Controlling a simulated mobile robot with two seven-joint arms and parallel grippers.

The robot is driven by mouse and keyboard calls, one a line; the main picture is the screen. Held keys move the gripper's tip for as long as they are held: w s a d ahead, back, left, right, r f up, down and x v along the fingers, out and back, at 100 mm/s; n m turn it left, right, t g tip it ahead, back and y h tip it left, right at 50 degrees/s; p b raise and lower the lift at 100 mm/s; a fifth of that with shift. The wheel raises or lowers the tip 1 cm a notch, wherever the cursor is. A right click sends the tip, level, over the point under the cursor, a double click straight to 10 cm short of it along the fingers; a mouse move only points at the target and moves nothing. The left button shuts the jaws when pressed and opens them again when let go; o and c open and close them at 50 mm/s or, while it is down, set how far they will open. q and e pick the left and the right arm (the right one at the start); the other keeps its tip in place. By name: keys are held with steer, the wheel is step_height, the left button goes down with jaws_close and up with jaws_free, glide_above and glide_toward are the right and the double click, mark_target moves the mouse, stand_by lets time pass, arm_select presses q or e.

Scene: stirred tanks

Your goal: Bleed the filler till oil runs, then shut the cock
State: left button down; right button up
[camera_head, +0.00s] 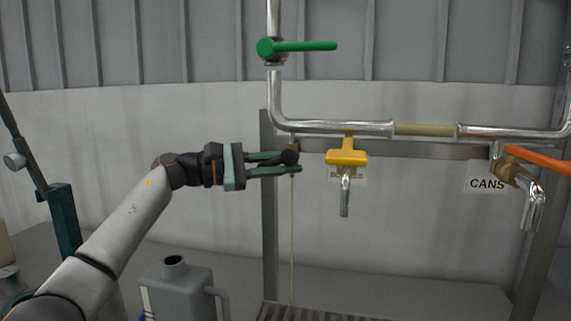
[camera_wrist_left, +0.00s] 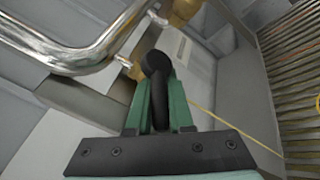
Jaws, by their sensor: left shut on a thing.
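My left gripper (camera_head: 292,161) is shut on the black knob (camera_head: 290,156) of a small cock under the left pipe bend. The knob also shows between the green fingers in the left wrist view (camera_wrist_left: 157,66). A thin yellowish stream of oil (camera_head: 292,240) falls straight down from below the gripper. The cock's body is mostly hidden by the fingers. Right of it are a yellow-handled filler valve (camera_head: 347,158) with a metal spout, and an orange lever (camera_head: 538,159) on a brass cock by the CANS sign. My right gripper is not in view.
A green lever (camera_head: 305,46) lies horizontal on the upright pipe. A sight tube (camera_head: 425,129) in the level pipe looks yellowish. A grey can (camera_head: 175,290) stands at lower left. A floor grating (camera_head: 320,313) lies below the stream. A steel post (camera_head: 269,220) stands close to my gripper.

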arm_select(q)
steer(key=n+t+h+b, duration=0.2)
steer(key=b, duration=0.2)
steer(key=d+n+t+h+b, duration=0.1)
steer(key=n+t+h+b, duration=0.1)
steer(key=n+h+b, duration=0.1)
steer(key=shift+s+f+b, duration=0.1)
steer(key=shift+f+b, duration=0.1)
steer(key=shift+b, duration=0.4)
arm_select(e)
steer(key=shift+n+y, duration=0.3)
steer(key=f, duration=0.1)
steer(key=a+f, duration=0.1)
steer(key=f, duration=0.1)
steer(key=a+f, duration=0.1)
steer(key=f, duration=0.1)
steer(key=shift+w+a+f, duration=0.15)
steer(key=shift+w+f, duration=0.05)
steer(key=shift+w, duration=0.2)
arm_select(q)
steer(key=c, duration=0.8)
jaws_free()
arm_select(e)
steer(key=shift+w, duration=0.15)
